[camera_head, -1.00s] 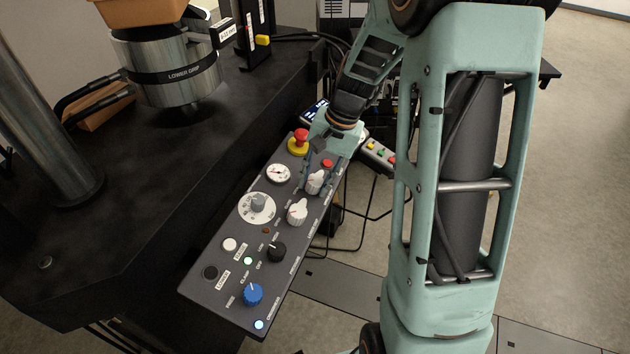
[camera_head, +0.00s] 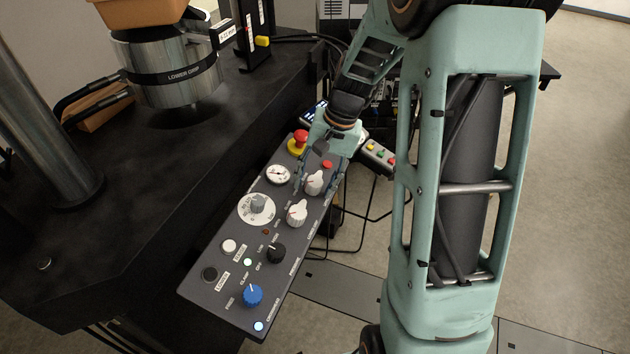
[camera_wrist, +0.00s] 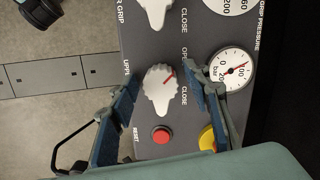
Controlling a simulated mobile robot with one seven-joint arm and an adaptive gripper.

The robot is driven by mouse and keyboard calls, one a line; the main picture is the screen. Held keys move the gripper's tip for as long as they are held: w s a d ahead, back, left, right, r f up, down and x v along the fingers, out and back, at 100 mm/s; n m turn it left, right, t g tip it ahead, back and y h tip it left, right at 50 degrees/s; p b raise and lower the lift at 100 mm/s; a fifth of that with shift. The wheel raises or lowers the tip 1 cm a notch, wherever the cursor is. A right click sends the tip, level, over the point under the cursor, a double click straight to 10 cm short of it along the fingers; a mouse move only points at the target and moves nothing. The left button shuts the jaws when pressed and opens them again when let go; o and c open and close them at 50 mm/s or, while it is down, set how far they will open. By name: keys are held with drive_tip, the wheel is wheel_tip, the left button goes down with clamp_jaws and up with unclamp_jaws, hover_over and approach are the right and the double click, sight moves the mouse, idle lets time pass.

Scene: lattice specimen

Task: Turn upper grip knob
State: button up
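The upper grip knob (camera_head: 314,182) is the white fluted knob near the far end of the dark control panel (camera_head: 225,300). In the wrist view, my gripper (camera_wrist: 160,77) is open, with one finger on each side of the knob and a visible gap to both.
A second white knob (camera_head: 297,212) sits beside it on the panel. A red button (camera_wrist: 161,134), a pressure gauge (camera_wrist: 231,70) and a red-and-yellow emergency stop (camera_head: 299,142) are close to the fingers. The machine table (camera_head: 120,225) borders the panel on the left.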

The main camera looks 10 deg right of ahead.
drive_tip(key=v, duration=1.2)
drive_tip(key=shift+w, duration=0.1)
idle(0.4)
